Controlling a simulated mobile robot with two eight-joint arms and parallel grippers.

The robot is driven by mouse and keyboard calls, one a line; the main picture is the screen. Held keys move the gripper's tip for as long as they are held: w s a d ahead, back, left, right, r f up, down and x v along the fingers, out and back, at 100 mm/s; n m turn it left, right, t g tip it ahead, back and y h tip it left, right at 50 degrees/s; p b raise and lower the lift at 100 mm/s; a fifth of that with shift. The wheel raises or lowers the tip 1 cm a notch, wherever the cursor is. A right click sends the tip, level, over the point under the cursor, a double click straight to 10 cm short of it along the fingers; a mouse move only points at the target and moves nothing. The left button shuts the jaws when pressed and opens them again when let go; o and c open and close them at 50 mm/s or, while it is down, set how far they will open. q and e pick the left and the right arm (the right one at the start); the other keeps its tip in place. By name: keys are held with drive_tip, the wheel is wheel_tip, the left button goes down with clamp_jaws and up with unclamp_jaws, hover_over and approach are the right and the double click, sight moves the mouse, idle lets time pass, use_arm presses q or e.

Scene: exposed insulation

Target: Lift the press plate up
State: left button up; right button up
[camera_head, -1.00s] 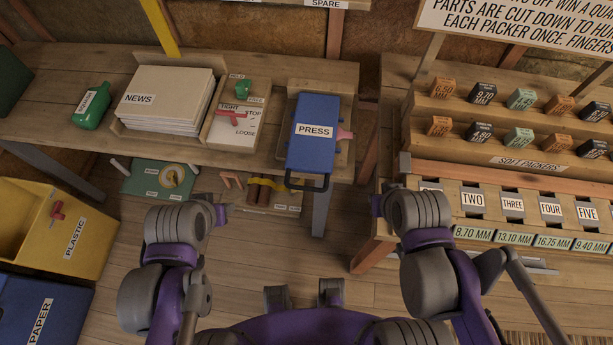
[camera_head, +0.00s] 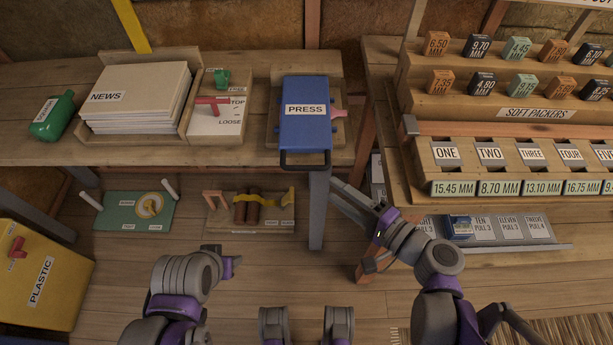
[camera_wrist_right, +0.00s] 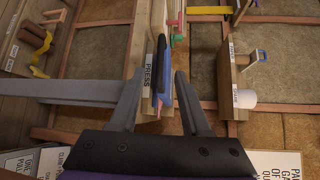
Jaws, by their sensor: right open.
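The blue press plate (camera_head: 303,100), labelled PRESS, lies flat on its wooden base on the bench in the head view. Its black bar handle (camera_head: 304,162) juts out at the front edge. My right gripper (camera_head: 334,191) is open and empty, below and right of the handle, apart from it. In the right wrist view, the blue plate (camera_wrist_right: 167,85) shows edge-on beyond and between the spread fingers (camera_wrist_right: 160,76). My left arm shows low in the head view, but its gripper fingers do not show.
A newspaper stack (camera_head: 140,92) and a tray with a red handle (camera_head: 212,101) stand left of the press. A rack of packers (camera_head: 510,110) and numbered slots stands to the right. A grey bench leg (camera_head: 318,215) is close to my right gripper.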

sight(307, 170)
drive_tip(key=b+x, duration=0.2)
drive_tip(key=x, duration=0.8)
drive_tip(key=shift+w+a, duration=0.15)
drive_tip(key=shift+w, duration=0.1)
clamp_jaws()
idle(1.0)
